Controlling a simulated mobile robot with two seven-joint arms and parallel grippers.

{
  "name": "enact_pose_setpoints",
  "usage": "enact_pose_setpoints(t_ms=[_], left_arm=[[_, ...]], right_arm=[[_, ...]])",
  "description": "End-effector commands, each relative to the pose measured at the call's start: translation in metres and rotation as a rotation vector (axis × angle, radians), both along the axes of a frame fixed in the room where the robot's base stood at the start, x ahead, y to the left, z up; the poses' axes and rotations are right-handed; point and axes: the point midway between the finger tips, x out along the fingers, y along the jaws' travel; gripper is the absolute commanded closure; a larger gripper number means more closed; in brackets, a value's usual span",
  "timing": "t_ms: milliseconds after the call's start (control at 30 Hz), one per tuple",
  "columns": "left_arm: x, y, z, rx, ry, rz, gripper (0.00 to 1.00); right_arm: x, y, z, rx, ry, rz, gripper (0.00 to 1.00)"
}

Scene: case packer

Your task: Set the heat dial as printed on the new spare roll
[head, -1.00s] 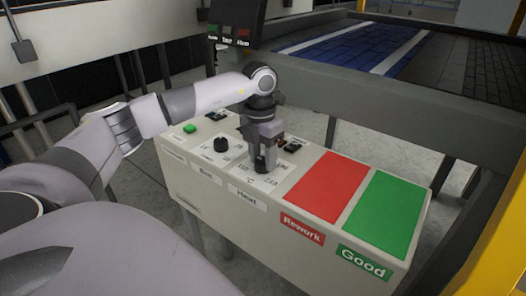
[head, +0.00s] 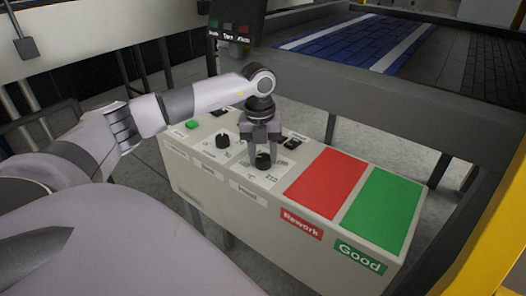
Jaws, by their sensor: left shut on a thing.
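The heat dial (head: 263,161) is a black knob on a white printed plate on top of the pale control box (head: 210,196), above the label that read "Heat" in the earlier frame. My left gripper (head: 262,153) comes down on it from above, shut on the dial with a finger at each side. The arm reaches in from the left. The dial's pointer and most scale marks are too small or covered to read. No spare roll shows in the head view. My right gripper is not in view.
A second black knob (head: 223,142) and a green button (head: 192,124) are left of the dial. A red Rework pad (head: 325,185) and a green Good pad (head: 382,211) are to the right. A small dark screen (head: 237,30) stands behind.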

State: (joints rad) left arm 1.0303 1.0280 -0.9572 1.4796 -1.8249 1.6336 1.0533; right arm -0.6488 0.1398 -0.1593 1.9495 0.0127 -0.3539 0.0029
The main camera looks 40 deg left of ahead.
Motion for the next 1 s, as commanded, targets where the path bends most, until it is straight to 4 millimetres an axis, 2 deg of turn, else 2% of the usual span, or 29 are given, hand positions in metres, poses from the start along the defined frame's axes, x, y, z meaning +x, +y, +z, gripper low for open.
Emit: enact_pose_setpoints(t_ms=[467,500,567,600,867,1000], left_arm=[[0.002,0.001,0.002,0.001,-0.008,0.020,0.88],[0.002,0.001,0.002,0.001,-0.008,0.020,0.54],[0.002,0.001,0.002,0.001,-0.009,0.019,0.34],[0.001,0.001,0.002,0.000,-0.008,0.019,0.32],[0.001,0.000,0.002,0.001,-0.004,0.016,0.32],[0.001,0.001,0.013,0.001,-0.007,0.017,0.32]], right_arm=[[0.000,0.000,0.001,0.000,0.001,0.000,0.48],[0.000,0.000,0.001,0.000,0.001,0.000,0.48],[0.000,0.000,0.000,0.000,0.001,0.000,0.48],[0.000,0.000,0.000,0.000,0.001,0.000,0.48],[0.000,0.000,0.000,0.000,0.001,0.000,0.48],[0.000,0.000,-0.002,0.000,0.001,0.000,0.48]])
